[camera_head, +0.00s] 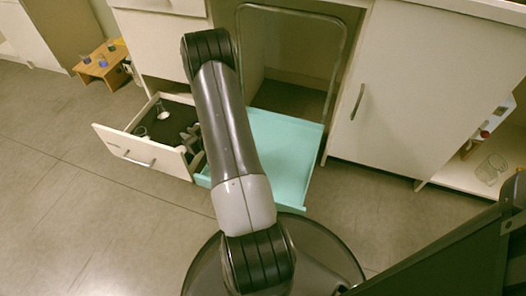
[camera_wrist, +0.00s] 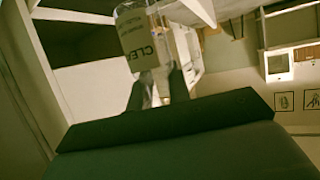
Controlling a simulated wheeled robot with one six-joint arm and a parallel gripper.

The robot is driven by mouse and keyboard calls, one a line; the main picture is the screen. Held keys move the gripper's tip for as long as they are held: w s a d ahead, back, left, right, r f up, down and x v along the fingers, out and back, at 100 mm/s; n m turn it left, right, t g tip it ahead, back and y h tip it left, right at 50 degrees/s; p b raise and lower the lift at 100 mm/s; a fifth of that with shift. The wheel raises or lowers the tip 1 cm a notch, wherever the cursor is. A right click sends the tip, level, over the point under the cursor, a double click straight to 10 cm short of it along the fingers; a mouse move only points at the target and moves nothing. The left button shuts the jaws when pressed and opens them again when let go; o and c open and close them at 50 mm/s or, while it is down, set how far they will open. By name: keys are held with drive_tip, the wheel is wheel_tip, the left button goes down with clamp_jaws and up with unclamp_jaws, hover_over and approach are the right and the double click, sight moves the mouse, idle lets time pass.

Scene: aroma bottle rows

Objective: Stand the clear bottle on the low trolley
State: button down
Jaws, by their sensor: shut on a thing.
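In the wrist view my gripper (camera_wrist: 160,84) is shut on the clear bottle (camera_wrist: 137,42), whose pale label shows the letters "CLE". In the head view my gripper (camera_head: 192,138) is partly hidden behind my arm, over the right side of an open drawer; the held bottle cannot be made out there. A low turquoise top (camera_head: 288,150) with a raised rim lies right of the drawer, and its bare part looks empty. I cannot tell for sure whether this is the low trolley.
The open white drawer (camera_head: 137,150) has a dark bottom with clear glassware (camera_head: 162,110) in it. A small wooden stand (camera_head: 101,66) with several bottles is at the far left. Glassware (camera_head: 490,168) sits on a low shelf at right. Floor in front is clear.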

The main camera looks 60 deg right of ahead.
drive_tip(key=s+d+f+p, duration=0.2)
drive_tip(key=s+d+f, duration=0.6)
drive_tip(key=d, duration=0.3)
drive_tip(key=shift+s+d+f+b, duration=0.15)
drive_tip(key=shift+f+b, duration=0.55)
drive_tip(key=shift+f, duration=1.1)
drive_tip(key=shift+s+f+b, duration=0.25)
drive_tip(key=shift+f+b, duration=0.45)
drive_tip(key=shift+f, duration=1.05)
drive_tip(key=shift+s+d+f+b, duration=0.15)
drive_tip(key=shift+f+b, duration=0.55)
drive_tip(key=shift+f, duration=1.1)
drive_tip(key=shift+a, duration=0.1)
drive_tip(key=shift+f+b, duration=0.3)
drive_tip(key=c, duration=1.3)
unclamp_jaws()
drive_tip(key=shift+r, duration=0.1)
